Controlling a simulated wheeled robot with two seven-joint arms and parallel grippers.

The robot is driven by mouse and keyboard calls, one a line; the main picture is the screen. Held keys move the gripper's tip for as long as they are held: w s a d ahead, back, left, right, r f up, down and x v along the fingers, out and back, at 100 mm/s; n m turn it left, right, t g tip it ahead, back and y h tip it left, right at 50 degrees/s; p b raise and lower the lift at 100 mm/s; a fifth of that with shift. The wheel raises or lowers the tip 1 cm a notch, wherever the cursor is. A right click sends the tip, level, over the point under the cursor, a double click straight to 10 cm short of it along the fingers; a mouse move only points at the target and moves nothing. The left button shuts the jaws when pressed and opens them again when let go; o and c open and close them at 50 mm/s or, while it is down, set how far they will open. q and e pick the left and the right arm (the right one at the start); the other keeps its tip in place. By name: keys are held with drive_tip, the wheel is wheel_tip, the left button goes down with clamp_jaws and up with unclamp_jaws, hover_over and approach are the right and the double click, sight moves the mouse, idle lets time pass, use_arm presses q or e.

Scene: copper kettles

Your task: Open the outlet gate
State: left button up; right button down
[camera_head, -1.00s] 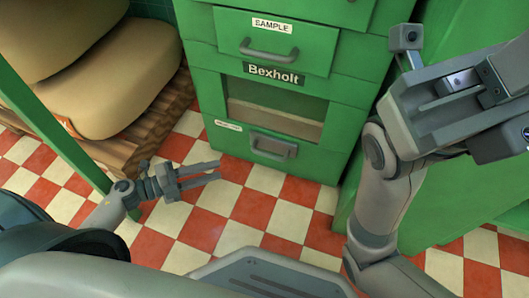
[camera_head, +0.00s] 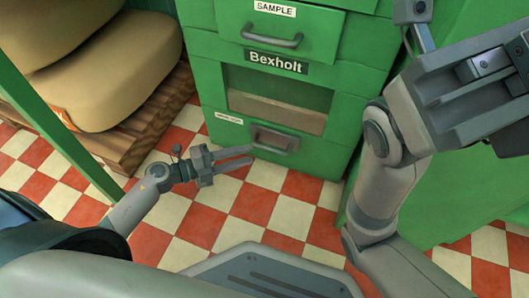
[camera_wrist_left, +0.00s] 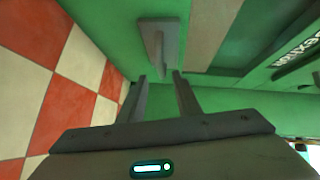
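The grey handle (camera_head: 275,140) of the outlet gate sits on a grey plate low on the green cabinet front, below a window. A small white label (camera_head: 229,118) is at its left. My left gripper (camera_head: 250,156) is open, its two fingers pointing at the handle from the left and below. In the left wrist view, the handle (camera_wrist_left: 158,50) stands just beyond the fingertips (camera_wrist_left: 162,78), roughly in line with the gap. Nothing is between the fingers. My right arm fills the right side of the head view; whether its gripper is open cannot be made out.
The green cabinet (camera_head: 210,75) has a window above the gate, a "Bexholt" sign (camera_head: 276,62) and a "SAMPLE" drawer (camera_head: 310,30). Stacked sacks (camera_head: 110,75) rest on a wooden pallet (camera_head: 150,130) at left. The checkered floor (camera_head: 225,200) before the cabinet is clear.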

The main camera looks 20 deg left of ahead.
sight(272, 144)
use_arm(q)
drive_tip(key=b+x, duration=0.2)
drive_tip(key=x, duration=0.5)
drive_tip(key=shift+w+d, duration=0.15)
drive_tip(key=shift+c, duration=0.7)
clamp_jaws()
